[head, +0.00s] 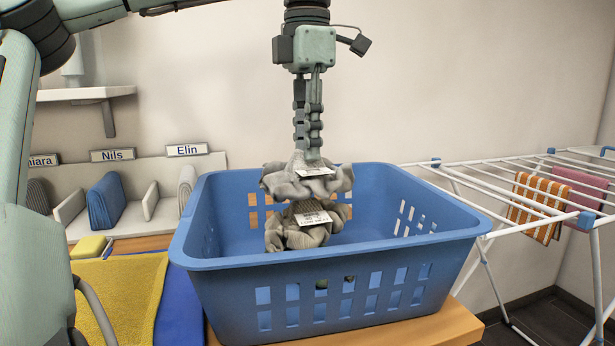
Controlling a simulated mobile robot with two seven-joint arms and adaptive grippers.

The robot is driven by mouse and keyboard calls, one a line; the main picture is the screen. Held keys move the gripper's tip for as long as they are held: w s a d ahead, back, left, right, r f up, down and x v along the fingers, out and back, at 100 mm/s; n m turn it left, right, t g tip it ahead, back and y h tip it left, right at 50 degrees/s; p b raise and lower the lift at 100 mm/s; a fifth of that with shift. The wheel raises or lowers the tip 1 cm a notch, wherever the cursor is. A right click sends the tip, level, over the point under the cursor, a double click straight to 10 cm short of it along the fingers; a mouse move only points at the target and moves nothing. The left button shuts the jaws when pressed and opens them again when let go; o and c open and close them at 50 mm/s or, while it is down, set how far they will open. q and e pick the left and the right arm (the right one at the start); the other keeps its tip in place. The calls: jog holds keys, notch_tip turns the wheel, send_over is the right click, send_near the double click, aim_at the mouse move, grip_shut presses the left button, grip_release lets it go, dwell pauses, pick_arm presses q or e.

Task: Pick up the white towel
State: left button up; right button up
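A crumpled pale grey-white towel (335,182) with a white label is in the upper part of the blue basket (212,263) in the head view. My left gripper (307,155) points straight down over the basket. Its fingers are close together and sunk into the top of this towel, which bunches around the fingertips; the tips are hidden in the folds. A second crumpled, greyer cloth (318,236) with a printed label lies directly below it. I cannot tell whether the two cloths touch. My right gripper is not in view.
The basket stands on a wooden surface (463,325). A white drying rack (497,174) with an orange striped cloth (538,205) and a pink cloth (577,196) is at right. Yellow (125,290) and blue cloths lie at left, before name-labelled compartments (150,200).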

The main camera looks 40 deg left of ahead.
pick_arm(q)
grip_shut()
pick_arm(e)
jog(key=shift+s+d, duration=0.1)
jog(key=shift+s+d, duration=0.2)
pick_arm(q)
jog(key=shift+r, duration=0.1)
jog(key=shift+r, duration=0.6)
notch_tip(320, 180, up, 3)
jog(key=shift+f, duration=0.1)
jog(key=s+d+r, duration=0.2)
jog(key=s+r, duration=0.5)
jog(key=s, duration=0.4)
jog(key=shift+s, duration=0.25)
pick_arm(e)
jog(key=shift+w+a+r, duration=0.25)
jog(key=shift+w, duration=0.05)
